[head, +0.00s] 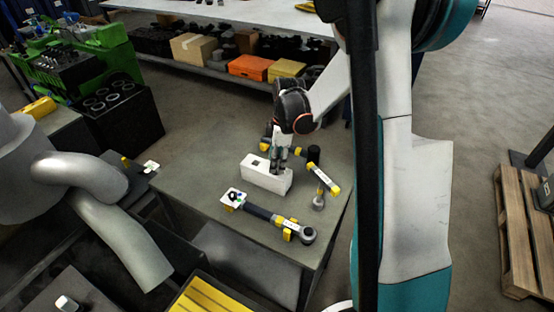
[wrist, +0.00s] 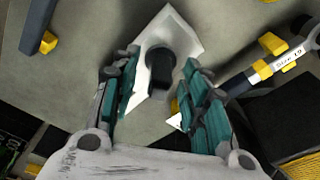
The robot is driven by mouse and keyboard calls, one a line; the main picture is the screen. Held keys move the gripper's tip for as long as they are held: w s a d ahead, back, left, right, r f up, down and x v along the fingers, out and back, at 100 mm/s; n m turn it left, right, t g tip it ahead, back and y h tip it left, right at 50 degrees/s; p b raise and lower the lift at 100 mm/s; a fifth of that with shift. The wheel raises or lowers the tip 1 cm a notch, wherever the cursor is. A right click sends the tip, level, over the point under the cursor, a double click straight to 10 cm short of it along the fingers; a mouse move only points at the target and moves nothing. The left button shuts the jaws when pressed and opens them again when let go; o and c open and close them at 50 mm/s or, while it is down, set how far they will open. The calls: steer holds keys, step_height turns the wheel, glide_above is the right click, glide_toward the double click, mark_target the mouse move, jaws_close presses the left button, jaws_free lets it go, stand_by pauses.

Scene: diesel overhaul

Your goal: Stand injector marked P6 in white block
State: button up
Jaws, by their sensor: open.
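The white block (head: 262,178) sits on the grey table, with a dark square patch on its top. My gripper (head: 277,158) is low over its right part. In the wrist view my gripper (wrist: 160,95) is open, with one finger on each side of a dark cylindrical piece (wrist: 160,72). This piece appears to stand up from the white block (wrist: 172,25), end toward the camera, with visible gaps to both fingers. It may be an injector, but no P6 mark can be read on it. Its lower end is hidden.
In the wrist view, a tool labelled Size 19 (wrist: 282,63) lies right.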

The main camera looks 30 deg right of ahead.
steer(key=shift+r, duration=0.15)
step_height(320, 180, up, 12)
steer(key=d, duration=0.1)
steer(key=shift+s+d+f, duration=0.15)
steer(key=shift+s+f, duration=0.05)
steer(key=shift+s, duration=0.1)
